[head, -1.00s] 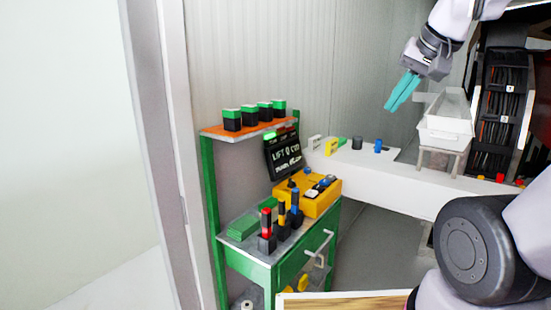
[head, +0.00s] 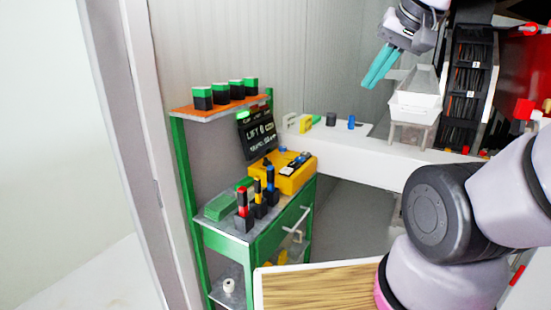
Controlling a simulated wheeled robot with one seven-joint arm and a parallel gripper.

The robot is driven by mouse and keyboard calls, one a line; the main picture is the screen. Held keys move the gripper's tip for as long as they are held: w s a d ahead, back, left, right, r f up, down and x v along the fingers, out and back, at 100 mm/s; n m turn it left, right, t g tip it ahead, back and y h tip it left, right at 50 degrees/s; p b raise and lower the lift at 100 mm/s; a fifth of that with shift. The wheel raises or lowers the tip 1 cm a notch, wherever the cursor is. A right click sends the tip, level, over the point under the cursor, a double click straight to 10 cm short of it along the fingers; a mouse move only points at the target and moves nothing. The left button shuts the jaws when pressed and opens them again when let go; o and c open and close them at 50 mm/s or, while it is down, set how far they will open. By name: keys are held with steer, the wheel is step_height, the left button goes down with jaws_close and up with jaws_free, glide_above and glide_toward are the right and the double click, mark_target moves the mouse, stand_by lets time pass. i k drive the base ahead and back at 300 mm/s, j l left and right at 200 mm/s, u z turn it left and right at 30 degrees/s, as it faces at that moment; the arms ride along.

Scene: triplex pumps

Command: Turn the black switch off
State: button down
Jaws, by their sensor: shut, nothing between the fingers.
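A small black knob-like piece (head: 331,119), which may be the black switch, stands on the white bench (head: 365,150) along the back wall. A blue piece (head: 351,122) stands just right of it. At this size I cannot tell the black piece's on or off position. My gripper (head: 371,84) has teal fingers, is shut and empty, and hangs pointing down and left. In the picture it is above and right of the black piece, apart from it.
A green cart (head: 243,250) stands at left with a yellow box (head: 292,178), coloured-top tools and a dark sign (head: 256,133). A white tray (head: 414,105) and black rack (head: 467,95) are at right. A wooden-topped surface (head: 315,287) is in front.

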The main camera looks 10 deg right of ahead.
mark_target(267, 162)
steer(key=i+u, duration=0.2)
steer(key=u, duration=0.15)
steer(key=i+u, duration=0.2)
steer(key=u, duration=0.15)
